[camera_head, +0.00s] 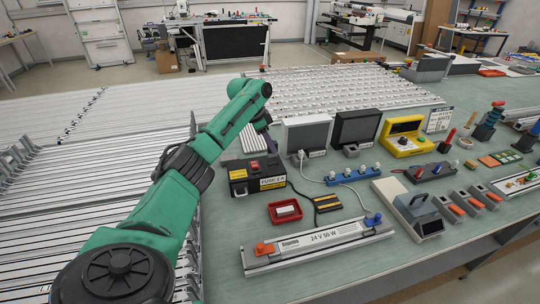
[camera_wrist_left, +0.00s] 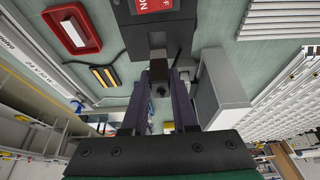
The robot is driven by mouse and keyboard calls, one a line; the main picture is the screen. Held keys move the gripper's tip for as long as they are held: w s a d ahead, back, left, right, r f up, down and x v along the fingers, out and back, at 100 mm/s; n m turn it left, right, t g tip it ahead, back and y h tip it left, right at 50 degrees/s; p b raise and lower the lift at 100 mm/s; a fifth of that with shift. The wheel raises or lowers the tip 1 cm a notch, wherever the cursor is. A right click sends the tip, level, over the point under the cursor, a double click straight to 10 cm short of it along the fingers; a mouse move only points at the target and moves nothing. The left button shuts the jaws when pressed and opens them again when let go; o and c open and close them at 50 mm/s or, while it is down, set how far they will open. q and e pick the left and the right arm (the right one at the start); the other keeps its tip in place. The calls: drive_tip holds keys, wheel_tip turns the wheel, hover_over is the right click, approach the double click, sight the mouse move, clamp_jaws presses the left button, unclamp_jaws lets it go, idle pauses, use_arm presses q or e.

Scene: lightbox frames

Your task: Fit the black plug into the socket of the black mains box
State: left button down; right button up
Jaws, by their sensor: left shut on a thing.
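The black mains box (camera_head: 255,177) stands on the bench in the head view, with a red switch on top and yellow fuse labels. In the left wrist view the box (camera_wrist_left: 155,30) is at the top, its red label partly cut off. My left gripper (camera_wrist_left: 161,77) is shut on the black plug (camera_wrist_left: 160,89), which sits between the dark fingers, close to the box's near side. A grey piece lies between plug and box; I cannot tell whether the plug touches the socket. In the head view my left gripper (camera_head: 264,123) is behind the box, and the plug cannot be made out.
A pale grey monitor-like unit (camera_head: 305,135) stands close beside the gripper, also in the wrist view (camera_wrist_left: 222,88). A red tray (camera_head: 273,219), a black-and-yellow block (camera_head: 327,203) and a long lamp unit (camera_head: 345,238) lie in front. Metal rails (camera_head: 60,215) cover the left.

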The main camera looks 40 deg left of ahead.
sight(271, 156)
use_arm(q)
drive_tip(key=f, duration=0.3)
drive_tip(key=f+p, duration=0.1)
drive_tip(key=f, duration=0.1)
drive_tip(key=shift+w+d+f, duration=0.15)
drive_tip(key=shift+w+f, duration=0.05)
drive_tip(key=shift+w, duration=0.05)
drive_tip(key=shift+s+f, duration=0.1)
drive_tip(key=shift+f, duration=0.2)
drive_tip(key=c, duration=0.7)
unclamp_jaws()
drive_tip(key=shift+r, duration=0.45)
drive_tip(key=b+v, duration=0.2)
drive_tip(key=v, duration=0.9)
drive_tip(key=shift+s+r, duration=0.1)
drive_tip(key=shift+r, duration=0.15)
